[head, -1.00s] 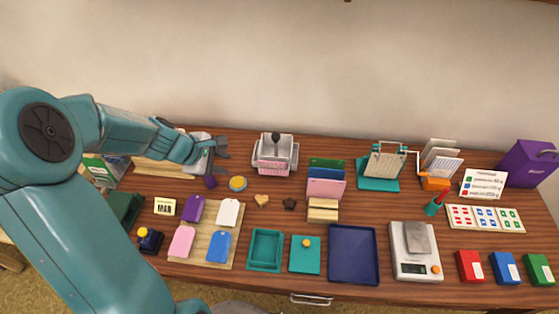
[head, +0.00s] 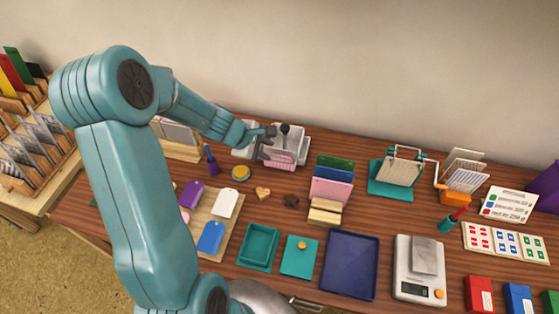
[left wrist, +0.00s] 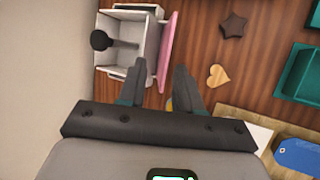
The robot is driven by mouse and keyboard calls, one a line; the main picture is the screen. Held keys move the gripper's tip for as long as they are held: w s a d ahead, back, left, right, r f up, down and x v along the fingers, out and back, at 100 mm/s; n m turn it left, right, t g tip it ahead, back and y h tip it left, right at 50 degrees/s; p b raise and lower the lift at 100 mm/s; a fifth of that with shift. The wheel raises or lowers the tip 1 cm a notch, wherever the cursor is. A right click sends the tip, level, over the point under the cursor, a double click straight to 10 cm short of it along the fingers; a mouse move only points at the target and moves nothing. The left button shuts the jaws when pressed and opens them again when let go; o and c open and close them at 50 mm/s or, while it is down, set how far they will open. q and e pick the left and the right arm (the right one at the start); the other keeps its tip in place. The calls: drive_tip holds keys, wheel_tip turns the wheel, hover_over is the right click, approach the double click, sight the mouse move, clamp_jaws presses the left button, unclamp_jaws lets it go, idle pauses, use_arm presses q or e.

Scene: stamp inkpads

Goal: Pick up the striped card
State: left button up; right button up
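I cannot pick out one striped card for certain. Several grey-and-white patterned cards (head: 38,132) stand in slots of a wooden rack at the far left of the head view, well away from my grippers. My left gripper (head: 270,143) is at the back of the table, by the white box with a pink front (head: 285,152). My right gripper does not show.
Coloured cards (head: 12,72) stand in a rack at the back left. A wooden holder (head: 325,210) with pink, blue and green cards stands mid-table. A wire rack (head: 465,172) with pale cards is at right. A navy tray (head: 350,265) is empty.

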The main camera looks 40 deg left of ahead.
sight(276, 158)
use_arm(q)
drive_tip(key=shift+w+d+f, duration=0.2)
drive_tip(key=shift+w+f, duration=0.15)
drive_tip(key=shift+f, duration=0.3)
drive_tip(key=x, duration=0.1)
drive_tip(key=b+x, duration=0.1)
drive_tip(key=x, duration=0.1)
drive_tip(key=b+x, duration=0.1)
drive_tip(key=x, duration=0.1)
drive_tip(key=shift+s+d, duration=0.2)
drive_tip(key=shift+d, duration=0.05)
drive_tip(key=shift+w+f, duration=0.2)
drive_tip(key=shift+s+a+r, duration=0.1)
drive_tip(key=shift+s+a, duration=0.05)
drive_tip(key=shift+s, duration=0.05)
drive_tip(key=shift+w, duration=0.15)
clamp_jaws()
